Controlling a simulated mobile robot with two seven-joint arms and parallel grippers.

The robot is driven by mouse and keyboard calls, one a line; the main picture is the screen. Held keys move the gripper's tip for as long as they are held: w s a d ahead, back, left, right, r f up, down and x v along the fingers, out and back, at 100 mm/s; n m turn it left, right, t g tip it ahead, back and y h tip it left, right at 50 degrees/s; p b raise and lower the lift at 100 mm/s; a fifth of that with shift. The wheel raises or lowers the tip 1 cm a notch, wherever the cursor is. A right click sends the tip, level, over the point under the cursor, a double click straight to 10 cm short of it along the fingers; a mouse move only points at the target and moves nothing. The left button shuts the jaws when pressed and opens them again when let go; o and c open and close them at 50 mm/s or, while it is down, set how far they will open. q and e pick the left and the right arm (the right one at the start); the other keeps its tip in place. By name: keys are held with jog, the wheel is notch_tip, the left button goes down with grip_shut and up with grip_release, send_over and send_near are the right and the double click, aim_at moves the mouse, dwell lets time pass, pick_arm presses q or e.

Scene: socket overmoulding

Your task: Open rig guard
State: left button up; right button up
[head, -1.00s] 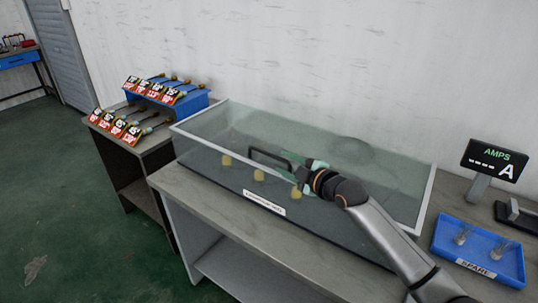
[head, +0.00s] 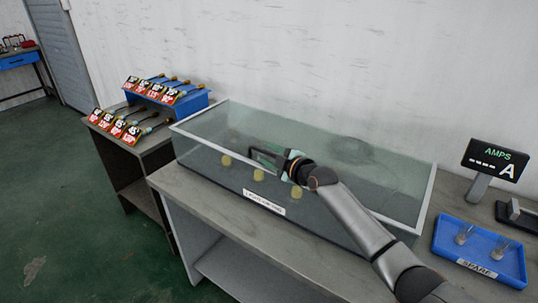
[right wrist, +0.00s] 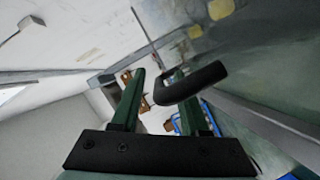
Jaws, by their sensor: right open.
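The rig guard (head: 385,183) is a long clear box with pale edges on the grey bench, and it looks closed. Its black handle (head: 252,158) stands out at the front, left of middle. My right gripper (head: 268,158) is at the handle with its green fingers spread. In the right wrist view the black handle (right wrist: 208,82) crosses in front of one finger of the open gripper (right wrist: 160,76), its end in the gap between the fingers. I cannot tell whether they touch. My left gripper is not in view.
Several yellow parts (head: 258,175) show through the guard's front. A blue spare tray (head: 480,275) and an amps display (head: 495,160) are on the right. A side table on the left holds a blue rack (head: 190,108) of tagged leads. The wall is close behind.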

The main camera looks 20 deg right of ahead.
grip_shut()
dwell(1.3)
